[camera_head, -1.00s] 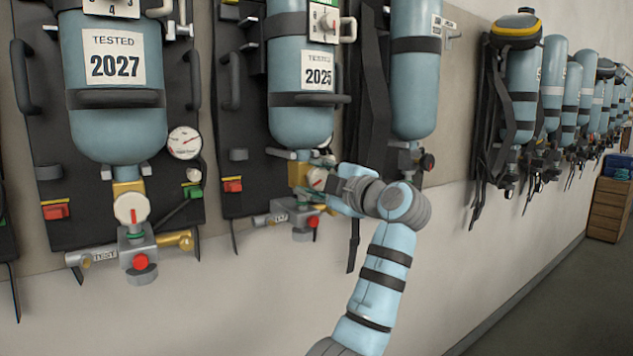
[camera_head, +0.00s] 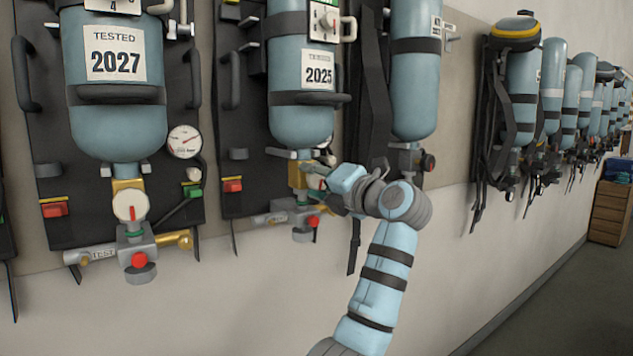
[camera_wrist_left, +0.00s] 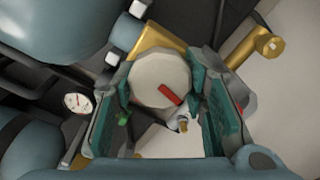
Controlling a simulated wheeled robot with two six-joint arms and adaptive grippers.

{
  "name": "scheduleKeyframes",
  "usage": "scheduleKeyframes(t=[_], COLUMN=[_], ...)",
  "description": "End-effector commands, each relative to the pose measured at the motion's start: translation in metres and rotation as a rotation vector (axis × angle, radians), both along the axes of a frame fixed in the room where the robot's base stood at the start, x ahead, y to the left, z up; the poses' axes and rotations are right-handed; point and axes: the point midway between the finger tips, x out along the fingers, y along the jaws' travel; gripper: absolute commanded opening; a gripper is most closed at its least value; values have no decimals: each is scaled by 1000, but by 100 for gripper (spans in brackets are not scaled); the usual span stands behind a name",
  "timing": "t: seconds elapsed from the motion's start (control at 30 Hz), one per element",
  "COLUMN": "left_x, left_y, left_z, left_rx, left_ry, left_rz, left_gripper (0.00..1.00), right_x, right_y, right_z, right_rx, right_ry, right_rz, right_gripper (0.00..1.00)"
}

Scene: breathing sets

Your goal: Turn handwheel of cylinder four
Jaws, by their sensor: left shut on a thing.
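The handwheel (camera_wrist_left: 155,78) is a round pale knob with a red mark, held between the teal fingers of my left gripper (camera_wrist_left: 163,90) in the left wrist view. The red mark slants toward the lower right. In the head view my left gripper (camera_head: 318,182) is at the brass valve (camera_head: 299,172) under the blue cylinder tagged 2025 (camera_head: 301,115). The wrist hides most of that handwheel there. I cannot read a cylinder number on it. My right gripper is in neither view.
To the left hangs the cylinder tagged 2027 (camera_head: 115,125), with its own pale handwheel (camera_head: 131,206) and a gauge (camera_head: 184,141). A further cylinder (camera_head: 414,95) hangs just to the right. Straps and several cylinders line the wall beyond. A wooden cabinet (camera_head: 610,212) stands far right.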

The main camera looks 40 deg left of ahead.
Motion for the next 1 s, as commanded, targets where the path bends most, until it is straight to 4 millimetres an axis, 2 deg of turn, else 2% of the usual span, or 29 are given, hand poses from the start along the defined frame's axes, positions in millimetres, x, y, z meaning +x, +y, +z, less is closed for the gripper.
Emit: scheduleKeyframes(t=[0.4, 0.93, 0.97, 1.0], left_x=[0, 1, 1, 1], left_y=[0, 0, 0, 0], left_z=[0, 0, 0, 0], left_rx=[-56, -64, -63, -63], left_ry=[-190, -215, -214, -214], left_rz=[-2, -2, -2, -2], left_gripper=[11, 11, 42, 49], right_x=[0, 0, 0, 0], right_y=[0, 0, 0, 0], right_z=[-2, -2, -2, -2], right_rx=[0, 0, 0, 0], right_ry=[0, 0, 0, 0], right_rz=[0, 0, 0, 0], right_gripper=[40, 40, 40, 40])
